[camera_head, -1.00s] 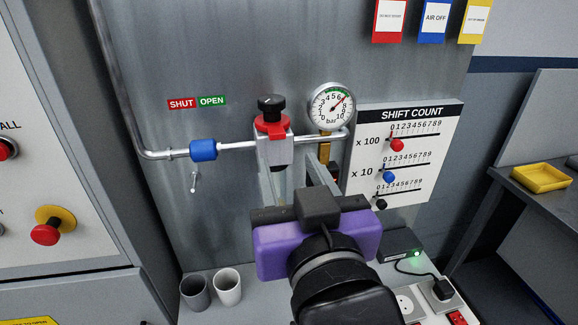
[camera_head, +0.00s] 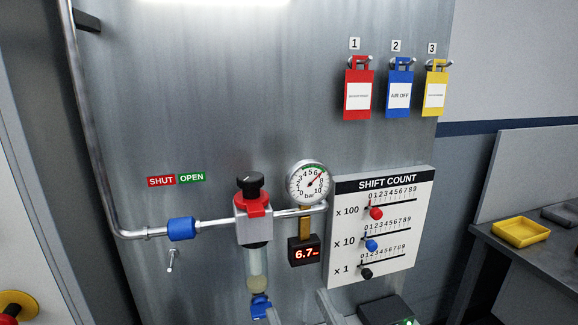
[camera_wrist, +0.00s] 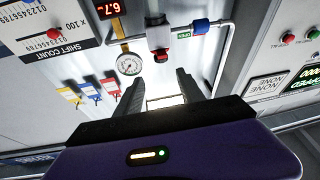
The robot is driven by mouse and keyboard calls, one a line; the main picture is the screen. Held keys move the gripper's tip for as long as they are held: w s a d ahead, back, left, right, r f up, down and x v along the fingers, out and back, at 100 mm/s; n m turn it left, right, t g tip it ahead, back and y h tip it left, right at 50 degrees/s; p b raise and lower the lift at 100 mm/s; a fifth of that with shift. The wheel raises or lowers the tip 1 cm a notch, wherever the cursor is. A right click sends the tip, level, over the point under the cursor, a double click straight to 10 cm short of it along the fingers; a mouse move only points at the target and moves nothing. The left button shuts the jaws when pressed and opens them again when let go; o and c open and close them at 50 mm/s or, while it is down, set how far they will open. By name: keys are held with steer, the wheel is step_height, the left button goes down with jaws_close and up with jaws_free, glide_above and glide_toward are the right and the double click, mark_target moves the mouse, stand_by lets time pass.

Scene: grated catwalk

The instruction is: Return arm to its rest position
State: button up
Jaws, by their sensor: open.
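My gripper (camera_wrist: 161,85) shows in the wrist view, its two grey fingers spread apart with nothing between them. Its purple body (camera_wrist: 170,155) fills the bottom of that view. In the head view only parts of the fingers (camera_head: 300,313) show at the bottom edge; the rest of the arm is out of frame. The regulator (camera_head: 254,205), with its black knob and red collar, stands on the pipe above the fingers, apart from them. In the wrist view the regulator (camera_wrist: 157,35) appears upside down, beyond the fingertips.
Beside the regulator are a gauge (camera_head: 309,183) and a display (camera_head: 304,252) reading 6.7. The shift count board (camera_head: 381,225) is to the right, below three tags (camera_head: 399,90). A yellow tray (camera_head: 521,232) lies on the right bench.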

steer(key=s+d+f+m+g+h, duration=0.2)
steer(key=s+d+f+h, duration=0.2)
steer(key=s+d+f, duration=0.5)
steer(key=s+d+f+m+g+h, duration=0.3)
steer(key=s+d+f, duration=0.6)
steer(key=s+f, duration=0.5)
steer(key=shift+s+d+f+m+h, duration=0.15)
steer(key=shift+s+f+m+h, duration=0.35)
steer(key=shift+s, duration=0.75)
